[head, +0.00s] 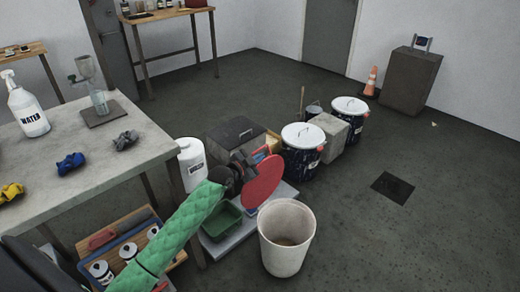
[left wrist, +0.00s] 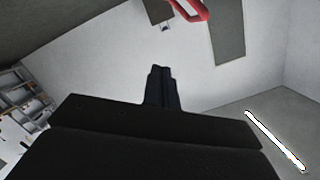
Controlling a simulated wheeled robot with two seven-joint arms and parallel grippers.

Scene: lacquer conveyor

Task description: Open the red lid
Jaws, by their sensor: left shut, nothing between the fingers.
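The red lid (head: 263,184) is a round disc, tilted up steeply, in the middle of the head view. What it is joined to is hidden behind it and my arm. My left gripper (head: 246,160) is at the lid's upper left edge; I cannot tell whether it touches it. In the left wrist view its fingers (left wrist: 160,74) are together with nothing between them. A red curved piece (left wrist: 190,9) shows beyond the fingertips at the top of that view, apart from them. My right gripper is in neither view.
A cream bin (head: 287,240) stands right in front of the lid. A green tray (head: 222,222) is left of the lid. White-lidded drums (head: 302,135) stand behind. A workbench (head: 95,165) fills the left. The floor at right is mostly clear.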

